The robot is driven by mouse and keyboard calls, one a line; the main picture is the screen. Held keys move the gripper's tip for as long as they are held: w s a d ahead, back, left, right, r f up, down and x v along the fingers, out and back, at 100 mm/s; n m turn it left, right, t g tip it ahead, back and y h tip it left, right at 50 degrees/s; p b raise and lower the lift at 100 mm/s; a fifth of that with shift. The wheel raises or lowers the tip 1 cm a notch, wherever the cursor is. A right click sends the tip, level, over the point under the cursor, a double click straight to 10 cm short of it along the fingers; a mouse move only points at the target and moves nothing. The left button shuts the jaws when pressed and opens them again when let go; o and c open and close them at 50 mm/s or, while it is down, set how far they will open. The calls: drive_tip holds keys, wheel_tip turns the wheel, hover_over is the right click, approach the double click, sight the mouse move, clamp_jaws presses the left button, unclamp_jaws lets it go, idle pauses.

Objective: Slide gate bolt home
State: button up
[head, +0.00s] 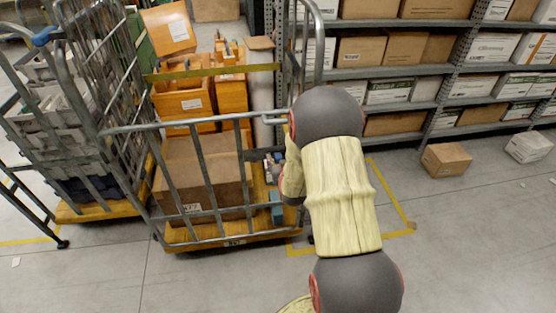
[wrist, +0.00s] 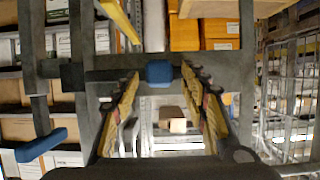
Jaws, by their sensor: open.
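The gate (head: 205,170) is a grey tube half-gate across the front of a roll cage in the head view. In the wrist view the dark bolt rod (wrist: 108,75) runs sideways across grey metal framing, with a blue knob (wrist: 160,73) on it. My gripper (wrist: 161,80) is open, its two yellowish pads on either side of the knob. The knob is level with the fingertips; I cannot tell whether either pad touches it. In the head view my arm hides the gripper and most of the latch area. How far the bolt enters its keeper is unclear.
A second blue handle (wrist: 40,145) shows at lower left in the wrist view. A large carton (head: 205,178) and orange boxes (head: 185,103) sit behind the gate. Another mesh cage (head: 95,60) stands left. Shelving lies behind; the right floor is mostly clear, with a carton (head: 446,158).

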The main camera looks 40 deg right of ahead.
drive_tip(key=shift+x, duration=0.9)
drive_tip(key=shift+c, duration=1.3)
clamp_jaws()
